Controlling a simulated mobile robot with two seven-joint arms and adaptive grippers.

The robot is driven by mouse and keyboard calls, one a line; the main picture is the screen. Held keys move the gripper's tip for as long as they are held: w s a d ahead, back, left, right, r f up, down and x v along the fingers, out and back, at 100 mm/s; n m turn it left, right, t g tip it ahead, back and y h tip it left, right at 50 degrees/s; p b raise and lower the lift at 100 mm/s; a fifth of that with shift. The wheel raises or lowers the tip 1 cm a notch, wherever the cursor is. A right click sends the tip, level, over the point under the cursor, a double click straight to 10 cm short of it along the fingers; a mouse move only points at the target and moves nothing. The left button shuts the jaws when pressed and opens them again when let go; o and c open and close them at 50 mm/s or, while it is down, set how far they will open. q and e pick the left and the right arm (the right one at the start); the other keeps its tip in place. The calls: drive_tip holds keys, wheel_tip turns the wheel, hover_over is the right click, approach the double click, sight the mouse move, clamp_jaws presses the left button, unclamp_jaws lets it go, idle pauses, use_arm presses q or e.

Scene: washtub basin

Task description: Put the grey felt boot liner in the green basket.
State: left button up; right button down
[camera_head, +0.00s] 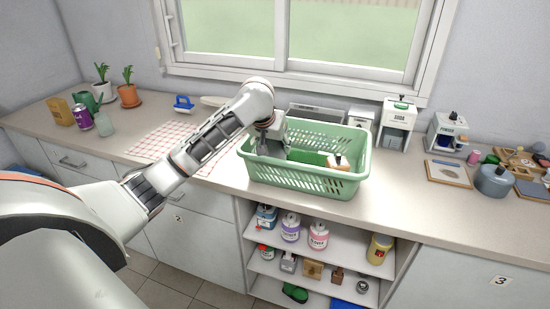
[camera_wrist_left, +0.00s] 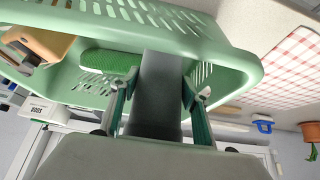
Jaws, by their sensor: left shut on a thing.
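The grey felt boot liner (camera_wrist_left: 160,80) is between the fingers of my left gripper (camera_wrist_left: 155,97), which is shut on it. In the head view my left gripper (camera_head: 270,135) reaches over the left part of the green basket (camera_head: 305,180), with the liner below it, mostly hidden by the gripper and the basket wall. The basket also shows in the wrist view (camera_wrist_left: 225,60). The liner reaches inside the basket walls; I cannot tell whether it touches the floor. My right gripper is not in view.
The basket also holds a green block-like thing (camera_head: 305,157) and a tan and white thing (camera_head: 338,162). A checked cloth (camera_head: 160,141) lies left of the basket. Dispensers (camera_head: 397,122) stand behind right. A grey pot (camera_head: 493,181) is at the right.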

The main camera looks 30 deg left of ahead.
sight(268, 141)
use_arm(q)
drive_tip(key=shift+f, duration=2.25)
drive_tip(key=shift+f, duration=0.2)
drive_tip(key=o, duration=1.1)
drive_tip(key=shift+o, duration=0.2)
drive_tip(key=shift+r, duration=0.25)
drive_tip(key=v, duration=1.2)
